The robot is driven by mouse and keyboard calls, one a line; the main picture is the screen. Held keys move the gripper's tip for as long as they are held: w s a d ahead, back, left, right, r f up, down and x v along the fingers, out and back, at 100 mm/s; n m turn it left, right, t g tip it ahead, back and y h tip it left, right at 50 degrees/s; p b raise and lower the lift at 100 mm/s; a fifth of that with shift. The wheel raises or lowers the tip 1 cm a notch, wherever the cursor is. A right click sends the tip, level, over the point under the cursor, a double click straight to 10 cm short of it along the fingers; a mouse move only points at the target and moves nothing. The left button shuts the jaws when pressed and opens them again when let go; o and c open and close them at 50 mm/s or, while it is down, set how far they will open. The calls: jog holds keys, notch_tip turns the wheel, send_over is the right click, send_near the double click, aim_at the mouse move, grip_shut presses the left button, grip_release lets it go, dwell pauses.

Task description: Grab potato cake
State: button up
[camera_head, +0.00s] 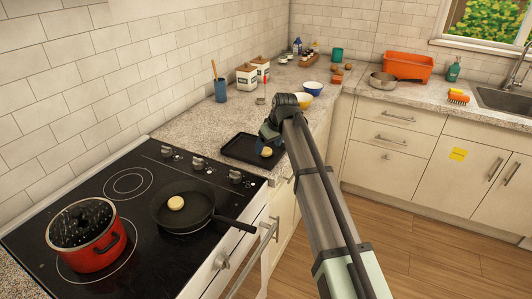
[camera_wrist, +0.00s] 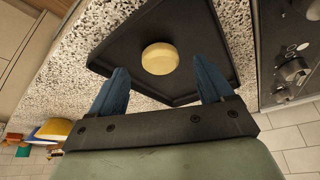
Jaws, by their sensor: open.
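A round, pale yellow potato cake (camera_wrist: 160,58) lies on a black tray (camera_wrist: 202,22) on the counter. In the head view this cake (camera_head: 266,152) shows just beside my gripper, on the tray (camera_head: 238,150). A second similar cake (camera_head: 176,203) lies in the black frying pan (camera_head: 168,217) on the stove. My gripper (camera_wrist: 158,88) is open and empty, its two blue fingers apart, with the tray's cake between and just beyond the fingertips in the wrist view. In the head view my arm hides part of the tray's surroundings.
A red pot (camera_head: 92,250) stands on the black stovetop (camera_head: 128,165), left of the pan. The pan's handle (camera_head: 237,224) sticks out toward the front edge. A blue cup (camera_head: 220,91), yellow bowl (camera_head: 303,99) and blue-white bowl (camera_head: 312,88) stand farther back on the counter.

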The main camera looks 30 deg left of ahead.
aim_at(266, 152)
jog(key=shift+x, duration=1.2)
jog(key=c, duration=1.1)
